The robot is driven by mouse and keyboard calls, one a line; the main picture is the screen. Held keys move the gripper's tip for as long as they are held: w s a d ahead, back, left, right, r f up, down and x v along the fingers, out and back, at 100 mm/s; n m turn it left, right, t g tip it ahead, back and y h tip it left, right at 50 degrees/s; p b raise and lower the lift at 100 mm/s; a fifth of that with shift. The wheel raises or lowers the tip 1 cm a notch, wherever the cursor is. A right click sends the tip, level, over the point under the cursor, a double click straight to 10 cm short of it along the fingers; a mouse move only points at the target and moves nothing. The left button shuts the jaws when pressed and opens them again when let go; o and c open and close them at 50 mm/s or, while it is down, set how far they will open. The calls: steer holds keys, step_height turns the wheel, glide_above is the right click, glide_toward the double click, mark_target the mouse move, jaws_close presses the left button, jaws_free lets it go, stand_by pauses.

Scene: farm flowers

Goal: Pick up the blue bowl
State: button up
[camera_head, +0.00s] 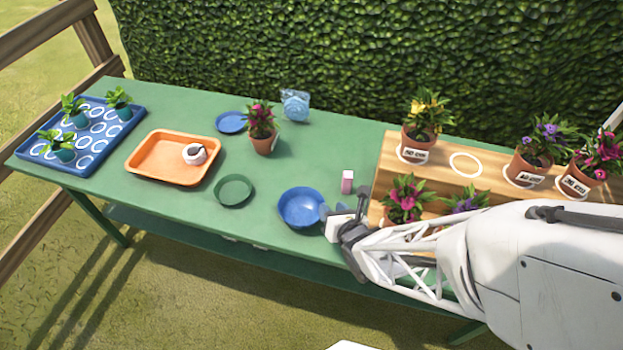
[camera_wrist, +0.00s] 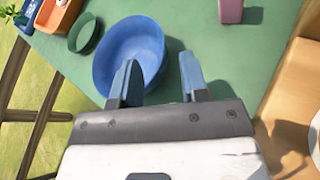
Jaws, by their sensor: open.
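The blue bowl (camera_head: 301,207) stands upright and looks empty on the green table, near its front edge. It also shows in the wrist view (camera_wrist: 128,50), just beyond my fingers. My gripper (camera_head: 328,212) is at the bowl's right side in the head view. In the wrist view my gripper (camera_wrist: 158,78) is open, with two blue fingers apart. The left finger overlaps the bowl's near right rim in the picture, and the right finger is over bare table to the right of the bowl. I cannot tell whether a finger touches the bowl.
A pink block (camera_head: 347,182) stands behind my gripper. A green saucer (camera_head: 233,191) lies left of the bowl. A wooden stand (camera_head: 385,165) with several potted flowers is on the right. An orange tray (camera_head: 140,172), a blue saucer (camera_head: 230,122) and a blue seedling tray (camera_head: 40,168) are further left.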

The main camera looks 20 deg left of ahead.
mark_target(320, 196)
steer(key=shift+w+a, duration=0.1)
stand_by(0.3)
steer(key=shift+x, duration=2.55)
steer(key=shift+c, duration=0.3)
jaws_close()
